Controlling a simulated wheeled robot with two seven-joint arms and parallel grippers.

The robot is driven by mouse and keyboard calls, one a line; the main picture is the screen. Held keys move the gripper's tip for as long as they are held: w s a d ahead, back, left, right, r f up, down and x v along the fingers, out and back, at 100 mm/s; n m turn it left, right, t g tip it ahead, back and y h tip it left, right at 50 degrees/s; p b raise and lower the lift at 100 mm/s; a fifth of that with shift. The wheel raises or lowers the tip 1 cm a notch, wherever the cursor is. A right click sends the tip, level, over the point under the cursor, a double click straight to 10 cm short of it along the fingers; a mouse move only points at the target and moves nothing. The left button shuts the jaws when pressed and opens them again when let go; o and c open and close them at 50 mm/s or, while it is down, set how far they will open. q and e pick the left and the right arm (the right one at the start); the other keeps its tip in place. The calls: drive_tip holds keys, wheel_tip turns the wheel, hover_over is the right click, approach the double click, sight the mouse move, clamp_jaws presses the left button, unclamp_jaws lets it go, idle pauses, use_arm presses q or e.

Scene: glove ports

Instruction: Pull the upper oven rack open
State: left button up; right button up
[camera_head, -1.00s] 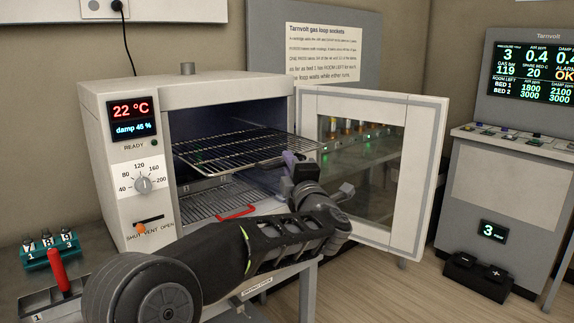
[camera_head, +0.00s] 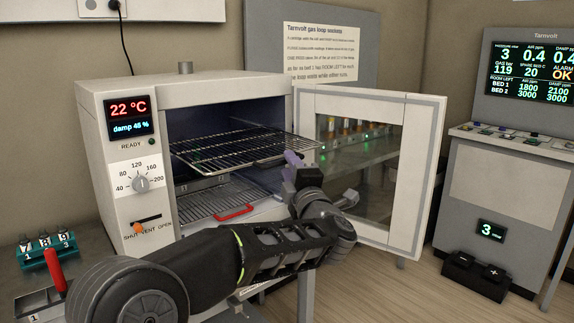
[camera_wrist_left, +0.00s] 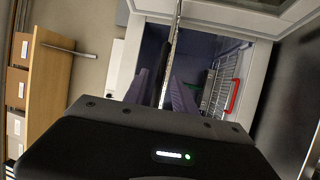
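The upper oven rack (camera_head: 235,148) is a wire shelf standing partly out of the open oven (camera_head: 187,95), above a lower rack (camera_head: 208,198) with a red handle (camera_head: 235,212). My left gripper (camera_head: 293,160) is at the front edge of the upper rack, near its right corner. In the left wrist view the upper rack shows nearly edge-on as a thin line (camera_wrist_left: 176,35) running between the purple fingers of my left gripper (camera_wrist_left: 168,95). The fingers stand apart, with a gap around the rack edge. My right gripper is out of view.
The oven door (camera_head: 408,175) stands wide open to the right, close to my left wrist. A console (camera_head: 505,180) stands at the right.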

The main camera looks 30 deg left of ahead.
use_arm(q)
drive_tip(key=v, duration=0.5)
drive_tip(key=shift+s+b, duration=0.1)
drive_tip(key=shift+b, duration=0.2)
